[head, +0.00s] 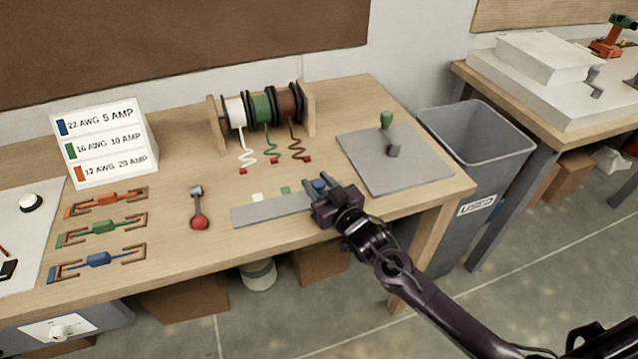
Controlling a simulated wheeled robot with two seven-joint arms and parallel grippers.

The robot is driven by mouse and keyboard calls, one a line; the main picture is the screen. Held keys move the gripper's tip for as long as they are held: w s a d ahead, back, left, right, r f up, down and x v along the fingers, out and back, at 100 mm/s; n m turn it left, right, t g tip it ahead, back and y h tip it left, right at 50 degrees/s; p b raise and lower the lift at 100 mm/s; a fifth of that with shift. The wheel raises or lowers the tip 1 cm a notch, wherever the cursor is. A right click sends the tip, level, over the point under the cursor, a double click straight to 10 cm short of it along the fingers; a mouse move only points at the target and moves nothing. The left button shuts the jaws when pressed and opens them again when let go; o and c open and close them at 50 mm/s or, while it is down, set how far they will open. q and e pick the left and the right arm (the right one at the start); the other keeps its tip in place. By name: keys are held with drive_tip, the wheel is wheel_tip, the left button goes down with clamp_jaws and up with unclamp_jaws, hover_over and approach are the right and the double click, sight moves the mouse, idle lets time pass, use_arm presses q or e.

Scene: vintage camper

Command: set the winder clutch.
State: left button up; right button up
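My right gripper (325,196) is over the right end of a flat grey strip (265,212) near the bench's front edge. A small blue piece (320,184) shows right at its fingertips; I cannot tell whether the fingers hold it or are open around it. No part is clearly marked as the winder clutch. A short lever with a red ball knob (199,223) lies left of the strip. A green-knobbed handle (387,121) stands on a grey plate (369,168) at the right. My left gripper is out of view.
White, green and brown wire spools (263,109) sit in a wooden rack at the back. A wire-gauge sign (105,140) stands at left, with orange, green and blue fuse pieces (100,260) before it. A grey bin (478,150) stands right of the bench (160,215).

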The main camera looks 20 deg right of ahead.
sight(292, 205)
clamp_jaws()
drive_tip(key=a, duration=0.7)
drive_tip(key=shift+s+a, duration=0.1)
drive_tip(key=shift+a, duration=0.05)
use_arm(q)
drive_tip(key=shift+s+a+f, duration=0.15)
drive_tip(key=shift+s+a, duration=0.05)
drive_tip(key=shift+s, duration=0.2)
use_arm(e)
drive_tip(key=shift+o, duration=1.9)
unclamp_jaws()
drive_tip(key=shift+s+d, duration=0.1)
drive_tip(key=shift+d, duration=0.1)
drive_tip(key=shift+s+f, duration=0.1)
drive_tip(key=shift+s, duration=0.15)
use_arm(q)
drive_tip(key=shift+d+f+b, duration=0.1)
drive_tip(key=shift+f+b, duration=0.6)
drive_tip(key=shift+b, duration=0.1)
use_arm(e)
drive_tip(key=v, duration=0.7)
drive_tip(key=shift+s, duration=0.1)
